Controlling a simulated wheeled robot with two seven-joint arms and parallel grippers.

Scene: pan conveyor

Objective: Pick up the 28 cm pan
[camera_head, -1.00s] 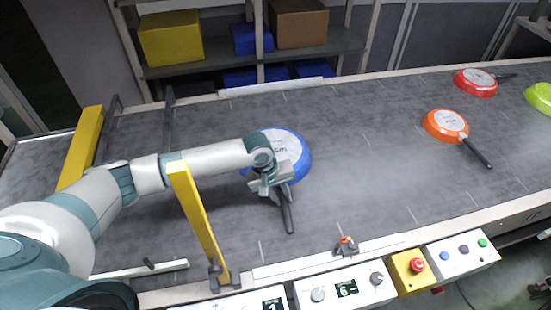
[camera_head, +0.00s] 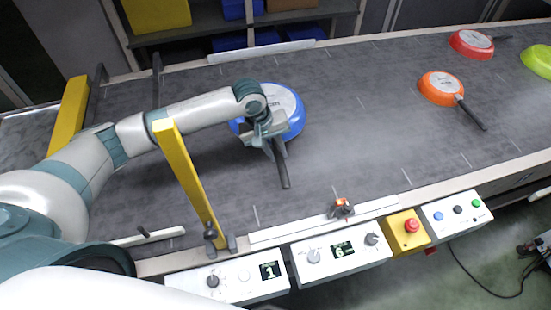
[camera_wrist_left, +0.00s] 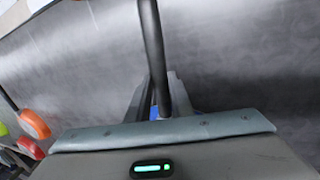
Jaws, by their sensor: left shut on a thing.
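A blue pan (camera_head: 291,107) with a pale grey inside and a dark handle (camera_head: 284,172) is in the middle of the head view, over the belt. Printing inside it is too small to read. My left gripper (camera_head: 266,138) is shut on the blue pan's handle, close to the body, and partly hides the pan. In the left wrist view the dark handle (camera_wrist_left: 152,45) runs between the fingers (camera_wrist_left: 160,92), and a bit of blue shows behind them. I cannot tell whether the pan is clear of the belt. My right gripper is not in view.
An orange pan (camera_head: 430,92), a red pan (camera_head: 464,46) and a green pan (camera_head: 536,63) sit on the belt (camera_head: 350,140) to the right. A yellow post (camera_head: 190,185) stands by my left arm. Control boxes (camera_head: 345,254) line the front edge. Shelves stand behind.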

